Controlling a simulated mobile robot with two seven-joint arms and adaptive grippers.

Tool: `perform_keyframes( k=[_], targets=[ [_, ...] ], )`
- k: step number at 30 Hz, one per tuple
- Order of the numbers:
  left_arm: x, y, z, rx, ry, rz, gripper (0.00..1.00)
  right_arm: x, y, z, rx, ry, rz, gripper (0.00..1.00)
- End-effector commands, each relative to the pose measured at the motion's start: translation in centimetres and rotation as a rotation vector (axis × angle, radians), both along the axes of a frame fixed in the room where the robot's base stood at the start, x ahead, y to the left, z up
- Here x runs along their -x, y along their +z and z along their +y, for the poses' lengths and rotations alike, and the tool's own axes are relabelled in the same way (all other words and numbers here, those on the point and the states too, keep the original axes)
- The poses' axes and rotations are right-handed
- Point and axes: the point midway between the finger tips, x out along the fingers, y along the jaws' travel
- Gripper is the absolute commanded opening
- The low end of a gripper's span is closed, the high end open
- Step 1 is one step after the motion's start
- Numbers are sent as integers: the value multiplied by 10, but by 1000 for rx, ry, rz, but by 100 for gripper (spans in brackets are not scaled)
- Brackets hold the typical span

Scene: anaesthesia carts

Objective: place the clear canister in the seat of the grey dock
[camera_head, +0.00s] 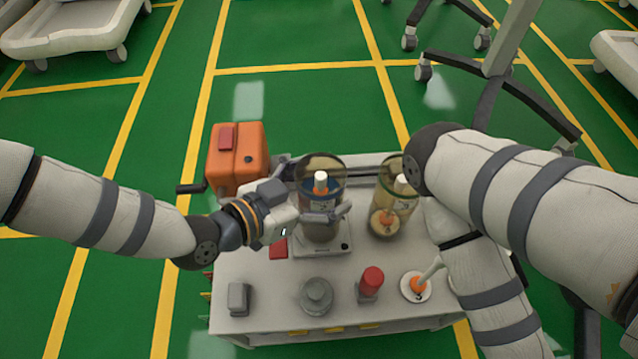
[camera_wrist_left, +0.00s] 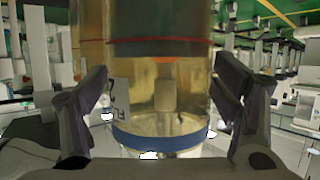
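The clear canister (camera_head: 319,172), a see-through cylinder with a blue band, a label and a white and orange inner part, stands upright at the middle of the cart. In the left wrist view the canister (camera_wrist_left: 160,95) fills the middle. My left gripper (camera_head: 326,214) has a finger on each side of the canister, against its wall. The grey dock (camera_head: 308,249) is a pale flat unit directly under the canister. The canister's lower end is partly hidden by my fingers, so I cannot tell whether it touches the seat. My right gripper is out of view.
A second, yellowish canister (camera_head: 392,205) stands close to the right, beside my right arm. An orange box (camera_head: 238,158) stands at the back left. Along the cart's (camera_head: 265,300) front are a grey block (camera_head: 238,298), a grey knob (camera_head: 316,296), a red-capped item (camera_head: 370,282) and a white disc (camera_head: 416,287).

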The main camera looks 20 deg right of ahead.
Motion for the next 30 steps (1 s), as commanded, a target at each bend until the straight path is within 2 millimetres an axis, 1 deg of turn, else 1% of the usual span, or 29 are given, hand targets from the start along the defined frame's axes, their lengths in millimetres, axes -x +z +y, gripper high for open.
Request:
perform_keyframes(
  k=[8, 10, 11, 14, 18, 22, 25, 30],
  targets=[
    [0, 1, 0, 0, 0, 0, 86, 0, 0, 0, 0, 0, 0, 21],
    [0, 6, 0, 1, 0, -1, 86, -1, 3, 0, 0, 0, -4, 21],
    [1, 7, 4, 0, 0, -1, 86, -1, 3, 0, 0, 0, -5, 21],
    [8, 17, 24, -1, 1, -2, 86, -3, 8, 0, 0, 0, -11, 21],
    [20, 33, 58, 0, 3, -1, 86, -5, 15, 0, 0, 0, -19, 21],
    [30, 43, 85, 0, 3, -1, 86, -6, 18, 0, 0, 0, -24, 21],
    [35, 48, 98, -1, 1, -2, 86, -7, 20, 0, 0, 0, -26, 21],
    [39, 50, 104, 1, -1, 0, 86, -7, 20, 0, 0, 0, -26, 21]
  ],
)
